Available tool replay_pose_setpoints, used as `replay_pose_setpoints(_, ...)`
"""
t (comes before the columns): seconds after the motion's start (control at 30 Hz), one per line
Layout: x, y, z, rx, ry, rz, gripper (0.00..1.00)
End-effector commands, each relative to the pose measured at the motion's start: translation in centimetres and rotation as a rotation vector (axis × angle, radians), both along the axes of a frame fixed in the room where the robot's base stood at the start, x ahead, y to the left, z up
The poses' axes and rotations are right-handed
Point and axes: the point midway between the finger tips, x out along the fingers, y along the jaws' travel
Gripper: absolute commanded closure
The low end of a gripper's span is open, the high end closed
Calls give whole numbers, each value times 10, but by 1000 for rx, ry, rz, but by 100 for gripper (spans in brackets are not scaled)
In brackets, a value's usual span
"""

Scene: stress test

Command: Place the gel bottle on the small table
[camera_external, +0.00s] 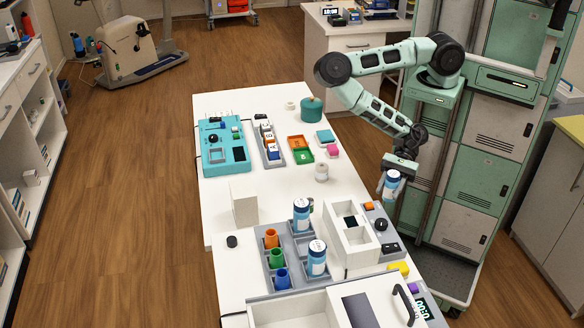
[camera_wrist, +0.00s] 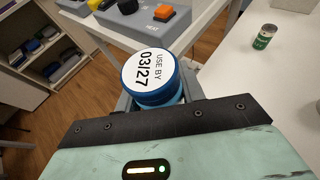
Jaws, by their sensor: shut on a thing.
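My gripper (camera_external: 391,170) is shut on a blue-and-white bottle (camera_external: 391,186), held off the right side of the long white table. In the wrist view the bottle shows from above between the jaws, with a blue rim and a round white top (camera_wrist: 151,70) reading "USE BY 03/27". Whether it is the gel bottle cannot be read. Two similar bottles stand in the grey rack, one behind (camera_external: 301,215) and one in front (camera_external: 317,258). I cannot tell which surface is the small table; the long white table (camera_external: 222,108) runs beside my arm.
A teal device (camera_external: 224,148), trays and small pots crowd the far table. A white box (camera_external: 352,241) and a control panel stand near the gripper. The wrist view shows a small green can (camera_wrist: 264,37) on a mostly clear white surface (camera_wrist: 275,90). Green lockers (camera_external: 492,140) stand behind my arm.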

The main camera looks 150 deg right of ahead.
Motion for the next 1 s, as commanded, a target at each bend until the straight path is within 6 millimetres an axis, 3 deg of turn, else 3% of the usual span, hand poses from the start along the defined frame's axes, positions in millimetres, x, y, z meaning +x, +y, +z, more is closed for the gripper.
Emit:
replay_pose_setpoints(0.13,2,-5,29,-3,-3,-1,90)
replay_pose_setpoints(0.2,7,-18,39,-8,-6,-9,90)
replay_pose_setpoints(0.37,21,-65,29,-7,-13,-34,90)
replay_pose_setpoints(0.47,28,-103,25,-8,-15,-55,90)
replay_pose_setpoints(0.6,33,-168,23,-9,-16,-93,90)
replay_pose_setpoints(0.8,22,-265,31,-9,-10,-160,90)
replay_pose_setpoints(1.0,4,-326,44,-7,-2,-213,90)
